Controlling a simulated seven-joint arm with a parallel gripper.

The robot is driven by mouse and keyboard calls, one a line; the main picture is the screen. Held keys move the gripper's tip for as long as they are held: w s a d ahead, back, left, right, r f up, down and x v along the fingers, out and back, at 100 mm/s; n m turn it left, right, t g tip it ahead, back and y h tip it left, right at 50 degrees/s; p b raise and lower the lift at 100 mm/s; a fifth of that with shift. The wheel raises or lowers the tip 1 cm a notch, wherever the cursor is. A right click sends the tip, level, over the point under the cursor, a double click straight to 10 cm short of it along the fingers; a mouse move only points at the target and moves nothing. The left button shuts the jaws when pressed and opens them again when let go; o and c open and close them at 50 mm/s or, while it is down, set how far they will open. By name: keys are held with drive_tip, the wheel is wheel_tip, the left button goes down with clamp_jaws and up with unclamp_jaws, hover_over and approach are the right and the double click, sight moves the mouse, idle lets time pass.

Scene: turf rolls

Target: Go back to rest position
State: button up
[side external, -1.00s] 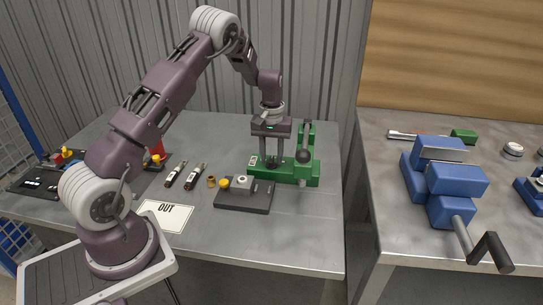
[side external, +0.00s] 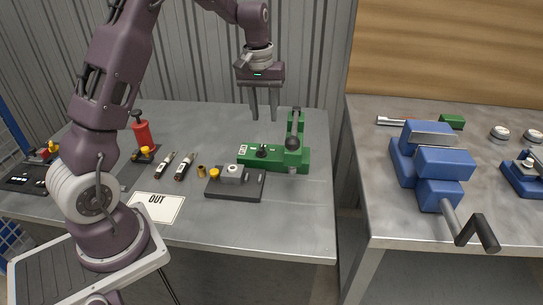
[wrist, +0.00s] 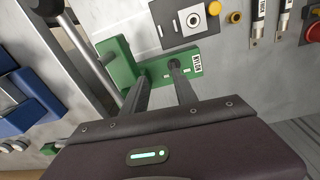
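My gripper (side external: 263,118) hangs above and behind the green lever press (side external: 272,159), fingers pointing down. Its two fingers are apart with nothing between them, as the wrist view (wrist: 158,88) also shows. The green press has an upright post with a dark lever ending in a dark ball (side external: 292,143), and a small black knob (side external: 262,150) on its base. The gripper is clear of it and touches nothing.
In front of the press lies a dark plate (side external: 235,191) with a grey block and yellow button. A blue vise (side external: 437,170) stands on the right bench.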

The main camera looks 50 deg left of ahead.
drive_tip(key=s+d+r+m+t, duration=0.2)
drive_tip(key=s+d+r+m, duration=0.1)
drive_tip(key=s+d+r, duration=0.7)
drive_tip(key=s+d+r+m+t, duration=0.1)
drive_tip(key=s+d+m, duration=0.4)
drive_tip(key=s, duration=1.3)
drive_tip(key=shift+d+r+t, duration=0.15)
drive_tip(key=shift+d+t, duration=0.65)
drive_tip(key=shift+d, duration=0.25)
